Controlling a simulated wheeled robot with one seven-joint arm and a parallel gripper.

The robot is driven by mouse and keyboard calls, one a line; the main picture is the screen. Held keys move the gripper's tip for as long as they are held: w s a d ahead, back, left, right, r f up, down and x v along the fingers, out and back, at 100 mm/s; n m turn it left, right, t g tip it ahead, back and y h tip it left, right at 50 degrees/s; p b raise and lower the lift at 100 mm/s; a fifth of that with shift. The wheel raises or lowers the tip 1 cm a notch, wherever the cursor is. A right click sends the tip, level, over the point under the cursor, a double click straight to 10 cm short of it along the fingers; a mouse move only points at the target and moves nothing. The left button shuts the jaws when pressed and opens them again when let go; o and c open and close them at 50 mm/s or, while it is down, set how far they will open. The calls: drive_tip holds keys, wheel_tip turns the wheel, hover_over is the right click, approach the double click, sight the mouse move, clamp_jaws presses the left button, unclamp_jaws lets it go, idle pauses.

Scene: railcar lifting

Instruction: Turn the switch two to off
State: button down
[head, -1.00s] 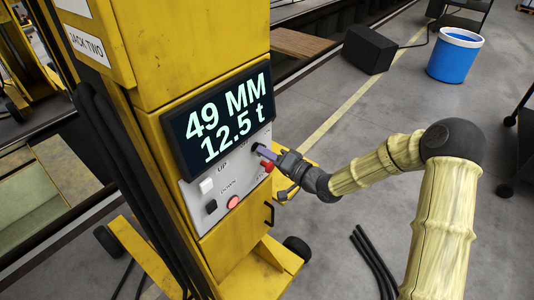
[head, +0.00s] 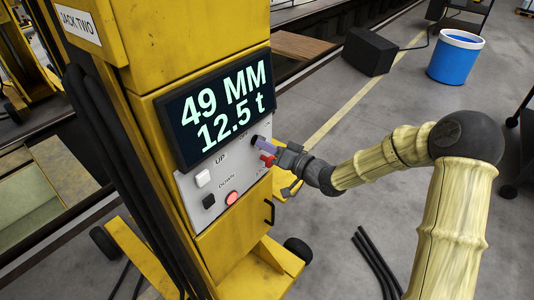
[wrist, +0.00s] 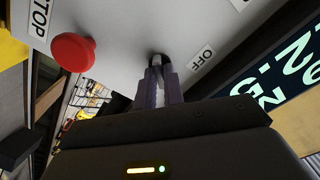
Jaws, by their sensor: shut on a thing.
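The yellow jack labelled JACK TWO (head: 79,24) fills the left of the head view. Its grey control panel (head: 187,192) carries the switch, a small dark knob, at the upper right, mostly hidden by my gripper in the head view. In the wrist view the switch (wrist: 157,60) sits between my fingertips, beside the OFF label (wrist: 202,58). My gripper (head: 259,143) is shut on the switch, and its fingers (wrist: 160,75) also show in the wrist view. Which way the knob points is hard to tell.
A red stop button (wrist: 72,51) is close to my fingers. The display (head: 224,108) reads 49 MM and 12.5 t. White UP (head: 203,179) and black DOWN (head: 208,201) buttons and a red lamp (head: 232,197) are lower left. A blue bucket (head: 454,60) stands far off.

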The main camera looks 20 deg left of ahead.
drive_tip(key=n+b, duration=0.7)
drive_tip(key=b, duration=0.1)
drive_tip(key=shift+f+n, duration=0.15)
drive_tip(key=shift+n, duration=0.25)
drive_tip(key=c, duration=1.5)
unclamp_jaws()
drive_tip(key=shift+d, duration=0.1)
drive_tip(key=b+v, duration=0.2)
drive_tip(key=v, duration=1.5)
drive_tip(key=shift+d, duration=0.15)
